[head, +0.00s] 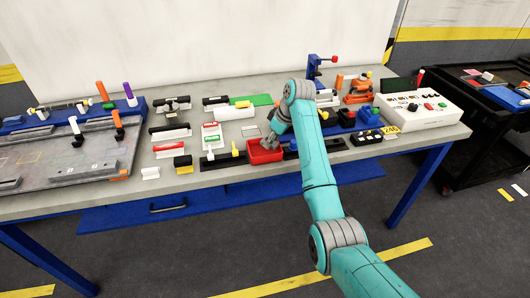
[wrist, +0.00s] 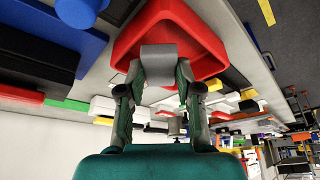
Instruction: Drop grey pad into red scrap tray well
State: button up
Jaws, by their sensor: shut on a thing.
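The red scrap tray (head: 262,157) sits near the front edge of the bench in the head view. It also fills the upper middle of the wrist view (wrist: 190,18). My gripper (head: 270,141) is at the tray, over its back part. In the wrist view my gripper (wrist: 158,82) is shut on the grey pad (wrist: 158,58), a small flat grey piece between the fingertips. The pad overlaps the red tray in that view. I cannot tell whether it touches the tray. In the head view my wrist hides the pad.
Black fixture blocks (head: 222,161) stand left of the tray, with a yellow-handled piece. A grey plate with tools (head: 75,165) lies far left. The bench is crowded around the tray.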

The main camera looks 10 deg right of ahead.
jog(key=o, duration=0.8)
jog(key=v, duration=0.7)
jog(key=shift+r, duration=0.25)
jog(key=shift+s+d, duration=0.1)
jog(key=shift+s, duration=0.1)
